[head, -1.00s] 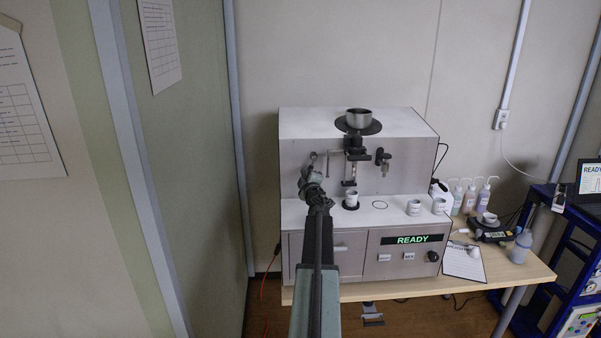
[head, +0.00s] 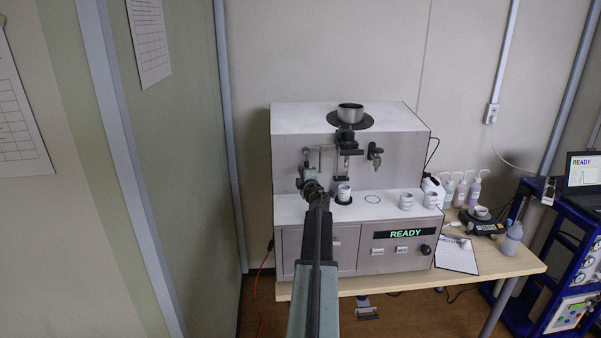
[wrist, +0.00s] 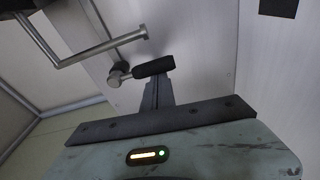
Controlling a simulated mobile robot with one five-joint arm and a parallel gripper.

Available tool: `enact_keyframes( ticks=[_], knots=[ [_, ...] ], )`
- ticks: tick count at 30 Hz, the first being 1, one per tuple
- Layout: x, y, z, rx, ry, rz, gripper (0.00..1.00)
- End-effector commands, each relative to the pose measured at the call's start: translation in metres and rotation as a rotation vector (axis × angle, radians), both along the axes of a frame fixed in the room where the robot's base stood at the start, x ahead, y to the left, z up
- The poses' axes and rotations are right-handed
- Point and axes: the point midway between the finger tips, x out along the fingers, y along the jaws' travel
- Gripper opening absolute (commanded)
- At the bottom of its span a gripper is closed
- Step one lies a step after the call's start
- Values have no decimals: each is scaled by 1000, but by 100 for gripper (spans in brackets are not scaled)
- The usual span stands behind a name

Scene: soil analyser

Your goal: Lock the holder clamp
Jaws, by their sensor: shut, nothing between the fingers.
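My gripper (head: 310,178) is in front of the left part of the analyser's grey front face. In the wrist view my gripper (wrist: 157,92) is shut and empty, with its narrow fingers pointing up at the panel. A small lever with a black grip (wrist: 153,67) and round metal pivot (wrist: 117,76) shows at the fingertips. I cannot tell whether they touch. The holder and its dark clamp parts (head: 347,141) are under the funnel, right of my gripper in the head view. The clamp's locking state is too small to tell.
A bent metal rod (wrist: 95,52) is left of the lever. A cup (head: 343,193) stands below the holder. A tap (head: 375,154) juts from the front. A wall panel (head: 180,170) is close on the left.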

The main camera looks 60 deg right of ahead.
Motion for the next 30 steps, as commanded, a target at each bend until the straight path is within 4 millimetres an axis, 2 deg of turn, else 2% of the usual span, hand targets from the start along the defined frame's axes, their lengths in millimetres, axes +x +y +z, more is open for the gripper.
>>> enact_keyframes(
  ticks=[13,17,24,30],
  knots=[
    [-3,4,0,1,-1,-1,0],
    [-14,16,0,1,-1,-1,0],
    [-44,50,-1,0,0,-1,0],
    [-52,58,-1,0,0,1,0]
  ],
)
